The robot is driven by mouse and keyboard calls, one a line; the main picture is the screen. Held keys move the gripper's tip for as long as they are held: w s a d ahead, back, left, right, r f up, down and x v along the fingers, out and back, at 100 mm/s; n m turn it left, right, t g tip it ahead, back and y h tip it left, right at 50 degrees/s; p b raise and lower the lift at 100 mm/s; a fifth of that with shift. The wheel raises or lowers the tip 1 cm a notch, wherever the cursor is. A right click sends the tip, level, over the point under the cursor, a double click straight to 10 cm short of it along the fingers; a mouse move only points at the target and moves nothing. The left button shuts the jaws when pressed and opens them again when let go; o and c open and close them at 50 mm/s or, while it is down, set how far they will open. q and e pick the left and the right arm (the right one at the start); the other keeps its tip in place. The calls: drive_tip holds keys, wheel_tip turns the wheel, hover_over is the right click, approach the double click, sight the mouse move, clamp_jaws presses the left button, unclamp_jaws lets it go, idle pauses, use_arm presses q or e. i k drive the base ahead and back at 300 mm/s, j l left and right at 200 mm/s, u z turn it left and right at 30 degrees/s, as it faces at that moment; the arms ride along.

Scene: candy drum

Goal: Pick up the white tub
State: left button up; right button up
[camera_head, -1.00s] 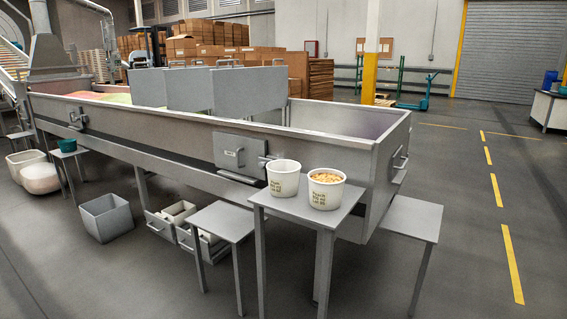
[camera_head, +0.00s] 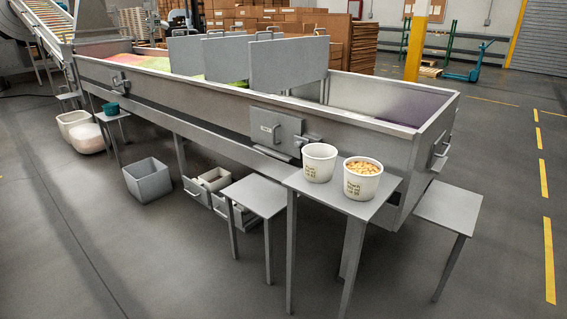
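Two white tubs stand upright side by side on a small grey metal table (camera_head: 316,190) against the long steel trough. The left white tub (camera_head: 318,163) shows no contents from this angle. The right white tub (camera_head: 361,181) is filled with orange-tan pieces and has dark lettering on its front. Neither of my grippers is in view.
The steel trough (camera_head: 215,103) with upright grey dividers runs across the scene. Lower grey tables (camera_head: 258,195) and (camera_head: 449,206) flank the tub table. A grey bin (camera_head: 147,183) and open drawers (camera_head: 205,198) are at left. The front floor is clear.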

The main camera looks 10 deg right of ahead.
sight(319, 163)
drive_tip(key=i+l+u, duration=0.45)
drive_tip(key=l, duration=0.2)
drive_tip(key=i+l+u, duration=0.1)
drive_tip(key=l, duration=0.25)
drive_tip(key=i+l, duration=0.1)
drive_tip(key=l, duration=0.3)
drive_tip(key=u, duration=0.05)
